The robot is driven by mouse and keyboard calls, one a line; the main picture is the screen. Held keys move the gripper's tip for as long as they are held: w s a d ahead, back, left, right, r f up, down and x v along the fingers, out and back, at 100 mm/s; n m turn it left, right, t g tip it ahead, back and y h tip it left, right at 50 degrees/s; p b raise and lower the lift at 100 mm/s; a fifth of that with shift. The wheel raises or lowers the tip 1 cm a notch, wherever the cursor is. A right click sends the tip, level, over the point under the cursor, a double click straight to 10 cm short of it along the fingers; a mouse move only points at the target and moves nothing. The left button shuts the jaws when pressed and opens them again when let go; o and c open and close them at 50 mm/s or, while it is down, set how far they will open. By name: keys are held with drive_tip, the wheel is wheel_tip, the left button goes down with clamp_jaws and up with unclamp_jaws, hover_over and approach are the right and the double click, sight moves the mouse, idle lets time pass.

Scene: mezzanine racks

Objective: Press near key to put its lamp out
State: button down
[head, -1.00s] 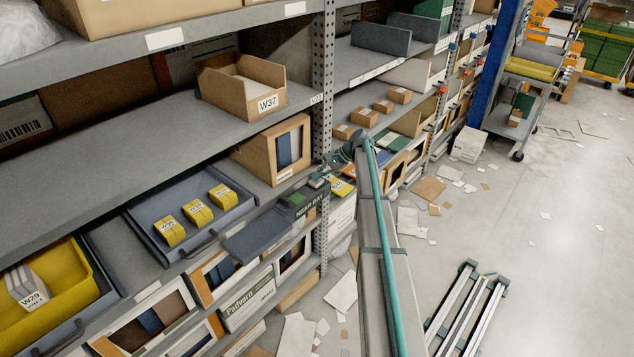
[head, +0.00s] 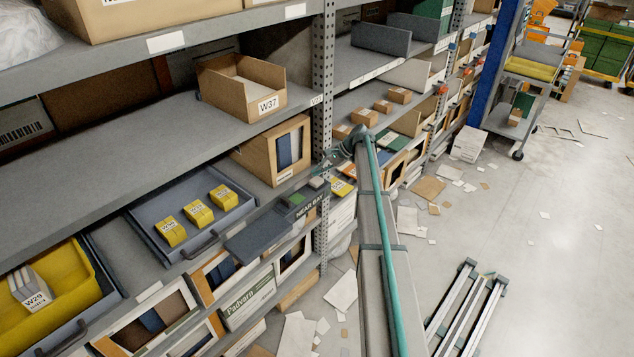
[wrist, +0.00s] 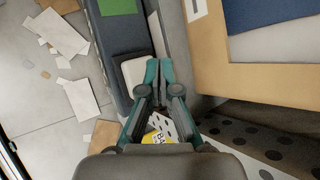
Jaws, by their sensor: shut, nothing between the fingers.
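A dark console (head: 262,232) marked NEAR BAY juts from the shelf edge beside the perforated post. It has a green square (head: 297,198) and a pale grey key (head: 317,183) near its far end. In the wrist view the green square (wrist: 117,6) is at the top and the pale key (wrist: 133,74) is just left of my fingertips. I cannot tell whether the green square is lit. My gripper (head: 314,174) is shut and empty, and its tips also show in the wrist view (wrist: 159,66). They are close to the key's right edge; contact cannot be seen.
The perforated post (head: 322,130) stands close behind my gripper. A cardboard box (head: 270,150) is on the shelf left of it. A grey drawer with yellow packs (head: 198,213) is left of the console. The aisle floor at right holds scattered papers.

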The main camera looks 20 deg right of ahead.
sight(319, 179)
wheel_tip(319, 179, up, 6)
drive_tip(key=shift+f+p, duration=0.25)
drive_tip(key=shift+p, duration=0.9)
drive_tip(key=shift+d+f+n, duration=0.2)
drive_tip(key=shift+n, duration=0.2)
drive_tip(key=s+a+f+n+g+h, duration=0.2)
drive_tip(key=s+a+f, duration=0.3)
drive_tip(key=s+f, duration=0.5)
drive_tip(key=s+a+f+n+g+h+b, duration=0.1)
drive_tip(key=s+a+f+n, duration=0.3)
drive_tip(key=s+f, duration=0.6)
drive_tip(key=s+a+f+n+g+h, duration=0.1)
drive_tip(key=s+a+f+g+h, duration=0.1)
drive_tip(key=s+a+f, duration=0.75)
drive_tip(key=s+a+f+n+g+h, duration=0.1)
drive_tip(key=s+a+f+n+g, duration=0.1)
drive_tip(key=s, duration=1.7)
drive_tip(key=s+a+f+n+g+h+b, duration=0.1)
drive_tip(key=s+a+f+n+g+h, duration=0.1)
drive_tip(key=s, duration=1.7)
drive_tip(key=a+f+n+g, duration=0.1)
drive_tip(key=a+f+n, duration=0.1)
drive_tip(key=a+f, duration=0.1)
drive_tip(key=shift+a+f+g, duration=0.3)
drive_tip(key=shift+a+f, duration=0.1)
drive_tip(key=shift+a, duration=0.25)
